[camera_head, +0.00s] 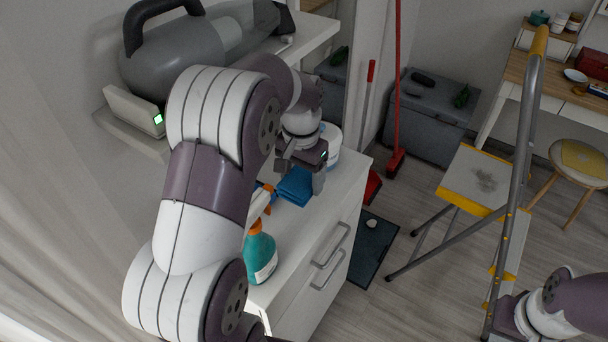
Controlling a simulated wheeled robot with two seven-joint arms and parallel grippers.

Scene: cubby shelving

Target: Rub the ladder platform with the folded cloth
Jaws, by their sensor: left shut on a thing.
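The folded blue cloth (295,187) lies at the top of the white cabinet, partly hidden by my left arm and gripper. My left gripper (307,172) is over the cloth and shut on its upper part. The ladder platform (467,172) is light grey with yellow edging and a dark smudge in its middle. It stands to the right, well apart from the cloth. My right gripper (499,318) is at the bottom right beside the ladder's lower leg; its fingers are not clear.
A teal spray bottle (261,254) stands on the white cabinet (330,195), with a white tub (331,140) behind. The grey ladder rail (524,130) rises beside the platform. A red broom (396,100), grey chest (432,118) and stool (582,165) stand behind.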

